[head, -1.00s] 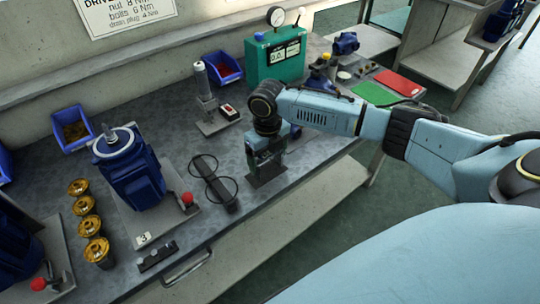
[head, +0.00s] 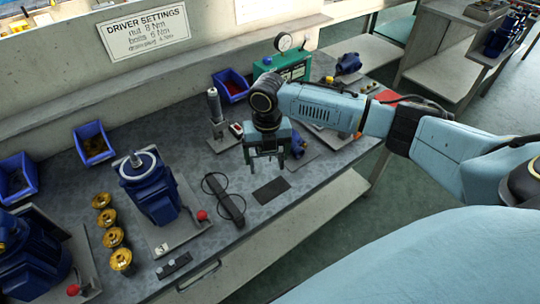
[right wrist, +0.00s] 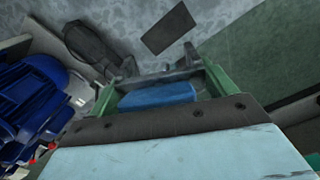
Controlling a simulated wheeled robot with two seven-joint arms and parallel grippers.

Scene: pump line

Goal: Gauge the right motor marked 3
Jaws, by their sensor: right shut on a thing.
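The blue motor (head: 153,197) stands upright on a grey plate with a card marked 3 (head: 161,248) at its front; a pale ring and shaft are on top. Blue motor parts show at the left of the right wrist view (right wrist: 28,100). My right gripper (head: 266,162) is right of the motor, raised above the bench and pointing down. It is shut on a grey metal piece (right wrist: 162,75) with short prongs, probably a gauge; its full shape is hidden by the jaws. My left gripper is not in view.
A dark rectangular pad (head: 271,190) lies bare below my right gripper. Several gold parts (head: 114,238) stand left of the motor. A red knob (head: 202,215) sits on the plate. A grey upright tool (head: 215,108) stands behind.

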